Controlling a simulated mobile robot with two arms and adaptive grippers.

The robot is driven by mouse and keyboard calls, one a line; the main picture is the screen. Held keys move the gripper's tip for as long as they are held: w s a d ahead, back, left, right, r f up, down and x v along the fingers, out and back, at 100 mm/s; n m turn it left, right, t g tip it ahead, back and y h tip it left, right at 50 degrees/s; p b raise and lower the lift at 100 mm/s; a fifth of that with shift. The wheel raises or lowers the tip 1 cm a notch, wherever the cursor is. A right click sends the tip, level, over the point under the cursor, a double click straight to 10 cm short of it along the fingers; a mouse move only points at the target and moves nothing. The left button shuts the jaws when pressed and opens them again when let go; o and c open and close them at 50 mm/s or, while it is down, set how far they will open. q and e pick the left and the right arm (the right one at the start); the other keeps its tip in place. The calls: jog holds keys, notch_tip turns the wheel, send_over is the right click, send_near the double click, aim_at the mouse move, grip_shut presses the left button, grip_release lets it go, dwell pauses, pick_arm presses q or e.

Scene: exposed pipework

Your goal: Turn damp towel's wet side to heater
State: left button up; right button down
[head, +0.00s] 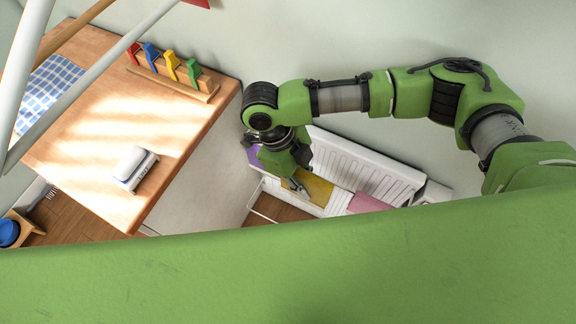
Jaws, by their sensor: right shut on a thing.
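A white ribbed heater (365,168) stands against the wall. A white rack (262,186) is in front of it. A mustard-yellow towel (318,188), a pink towel (366,203) and a purple towel (253,155) hang there. I cannot tell which towel is damp or which side is wet. My right gripper (294,184) reaches down from the upper right and is shut at the left part of the yellow towel. Its fingertips are small and partly hidden by the gripper's own body. My left gripper is out of view.
A wooden table (100,95) fills the left side. It bears a white box-shaped device (135,168), a rack of coloured pegs or clips (172,75) and a blue checked cloth (48,88). Pale pipes (95,85) cross the upper left. My green body blocks the bottom.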

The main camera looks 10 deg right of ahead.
jog(key=shift+w+d, duration=0.1)
jog(key=shift+d, duration=0.15)
jog(key=shift+w+d+b, duration=2.35)
jog(key=shift+w+b, duration=0.15)
jog(key=shift+w, duration=1)
jog(key=shift+f+b, duration=2.15)
jog(key=shift+f, duration=2.25)
notch_tip(320, 180, down, 9)
jog(key=b, duration=0.5)
jog(key=shift+r, duration=0.2)
jog(key=c, duration=1.8)
grip_release()
jog(key=shift+c, duration=0.2)
